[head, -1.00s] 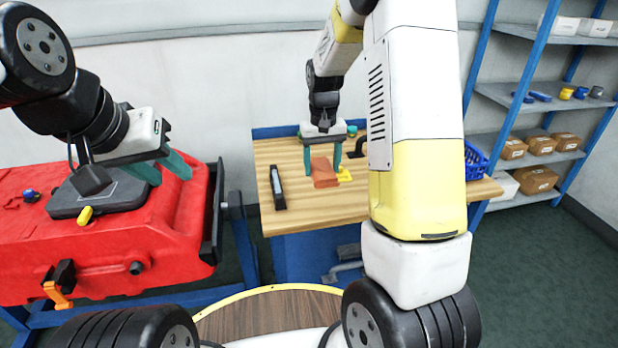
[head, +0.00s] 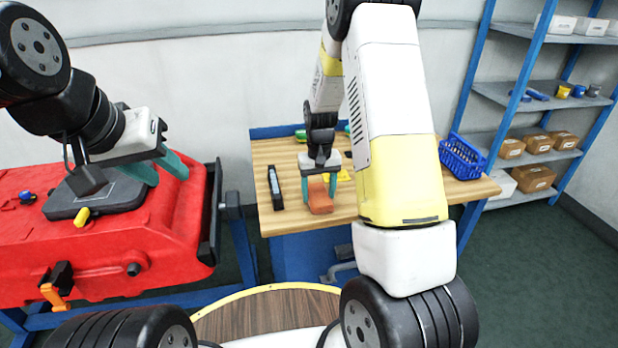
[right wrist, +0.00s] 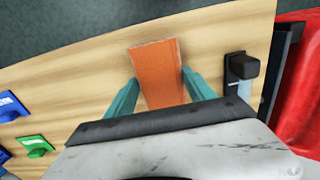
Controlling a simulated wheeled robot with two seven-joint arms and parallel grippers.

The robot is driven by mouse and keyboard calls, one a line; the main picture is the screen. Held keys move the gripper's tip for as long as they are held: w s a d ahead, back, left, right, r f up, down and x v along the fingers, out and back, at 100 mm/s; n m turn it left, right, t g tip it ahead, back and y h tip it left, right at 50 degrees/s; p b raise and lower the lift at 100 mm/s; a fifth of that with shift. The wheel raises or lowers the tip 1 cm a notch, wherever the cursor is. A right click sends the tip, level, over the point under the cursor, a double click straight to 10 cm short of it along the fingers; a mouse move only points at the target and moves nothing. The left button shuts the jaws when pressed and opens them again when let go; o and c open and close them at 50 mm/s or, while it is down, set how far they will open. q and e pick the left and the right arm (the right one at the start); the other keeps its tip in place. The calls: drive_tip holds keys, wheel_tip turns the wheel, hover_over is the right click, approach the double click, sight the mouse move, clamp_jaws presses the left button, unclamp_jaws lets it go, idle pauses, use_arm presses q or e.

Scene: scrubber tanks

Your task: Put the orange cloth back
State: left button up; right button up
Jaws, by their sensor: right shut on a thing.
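The orange cloth (head: 320,199) is a folded block near the front edge of the wooden workbench (head: 350,210). My right gripper (head: 320,188) is shut on it from above, one finger on each side. In the right wrist view the cloth (right wrist: 158,65) sticks out between the teal fingers of my right gripper (right wrist: 160,92). I cannot tell whether it touches the bench top. My left gripper (head: 160,172) is open and empty above the red machine (head: 150,240) at the left.
A black tool (head: 275,188) lies left of the cloth. A yellow item (head: 342,175) and a green item (head: 301,135) lie behind it. A blue basket (head: 462,157) stands at the bench's right. A shelf rack (head: 540,100) holds boxes. My right arm hides part of the bench.

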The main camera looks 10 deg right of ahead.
sight(318, 194)
drive_tip(key=shift+f, duration=0.15)
drive_tip(key=o, duration=1.4)
wheel_tip(318, 194, up, 12)
drive_tip(key=r, duration=0.1)
drive_tip(key=s+r+t+y, duration=0.1)
drive_tip(key=s+r+t, duration=0.2)
drive_tip(key=s+r, duration=0.75)
drive_tip(key=s+r+t, duration=0.1)
drive_tip(key=s, duration=0.3)
drive_tip(key=s+a+r+t, duration=0.1)
drive_tip(key=s+r, duration=0.1)
drive_tip(key=s, duration=0.3)
drive_tip(key=s+a+r+t+y, duration=0.1)
drive_tip(key=s, duration=0.3)
drive_tip(key=shift+s+a+r, duration=0.1)
drive_tip(key=shift+s+r, duration=0.3)
